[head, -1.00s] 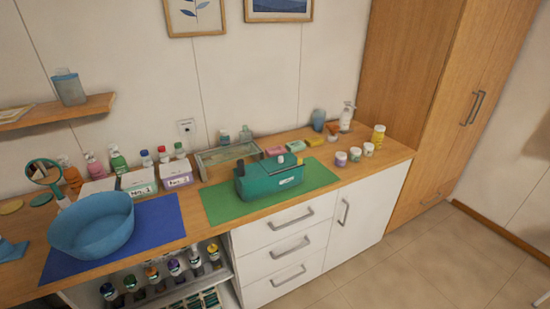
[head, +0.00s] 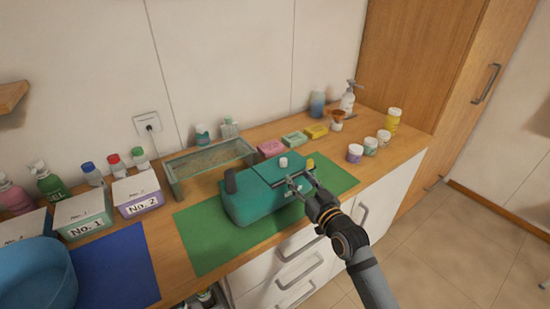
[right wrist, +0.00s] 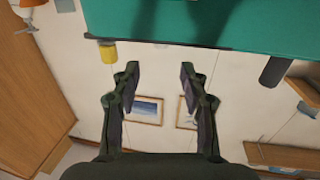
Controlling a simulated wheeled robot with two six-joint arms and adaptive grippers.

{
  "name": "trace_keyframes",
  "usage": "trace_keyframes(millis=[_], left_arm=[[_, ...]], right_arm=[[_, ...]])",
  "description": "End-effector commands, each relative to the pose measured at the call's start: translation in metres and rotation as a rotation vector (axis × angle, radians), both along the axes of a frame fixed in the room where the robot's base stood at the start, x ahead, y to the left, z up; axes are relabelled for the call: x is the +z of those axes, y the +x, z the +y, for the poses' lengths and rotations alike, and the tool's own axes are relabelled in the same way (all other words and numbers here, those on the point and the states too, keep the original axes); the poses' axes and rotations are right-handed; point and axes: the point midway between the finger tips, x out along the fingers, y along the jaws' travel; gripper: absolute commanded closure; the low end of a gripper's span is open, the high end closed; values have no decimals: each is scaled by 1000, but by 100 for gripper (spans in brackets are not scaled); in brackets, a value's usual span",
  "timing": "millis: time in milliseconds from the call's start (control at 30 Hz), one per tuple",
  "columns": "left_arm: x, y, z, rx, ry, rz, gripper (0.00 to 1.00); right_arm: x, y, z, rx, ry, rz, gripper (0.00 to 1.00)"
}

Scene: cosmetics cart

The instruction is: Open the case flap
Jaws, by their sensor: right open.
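The teal case (head: 247,207) sits on the green mat (head: 196,245) on the counter. Its flap (head: 275,172) lies flat on top and looks shut, with a pale knob near its back edge. A dark cylinder (head: 231,182) is at the case's left end and a small yellow piece (head: 310,164) at its right. My right gripper (head: 296,182) is open at the front right of the flap; I cannot tell if it touches. In the right wrist view, the open fingers (right wrist: 160,78) have nothing between them, and the case (right wrist: 200,20) fills the top. My left gripper is out of view.
Behind the case are a glass-walled tray (head: 178,183) and coloured soap bars (head: 294,139). Small jars (head: 370,146) stand at the right. Boxes No. 1 and No. 2 (head: 137,196) and a blue basin (head: 35,275) are at the left. The green mat's front left is clear.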

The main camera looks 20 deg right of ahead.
Motion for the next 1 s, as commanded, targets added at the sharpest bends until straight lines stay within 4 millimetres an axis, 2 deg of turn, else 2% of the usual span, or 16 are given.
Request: trace_keyframes(millis=[133, 267, 367, 533, 667, 933, 1000], left_arm=[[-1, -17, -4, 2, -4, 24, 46], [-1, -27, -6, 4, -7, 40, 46], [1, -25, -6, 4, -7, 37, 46], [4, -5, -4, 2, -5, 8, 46], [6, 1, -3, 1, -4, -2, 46], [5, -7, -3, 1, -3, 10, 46], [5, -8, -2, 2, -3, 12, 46]], right_arm=[[1, 17, 2, -3, 4, -2, 56], [2, 45, 7, -3, 5, -1, 56], [1, 66, 11, -2, 4, 0, 56], [0, 92, 15, -2, 2, 0, 56], [0, 101, 17, -2, 1, 1, 56], [-1, 103, 18, -2, 1, 2, 56], [-1, 103, 17, -2, 1, 2, 65]])
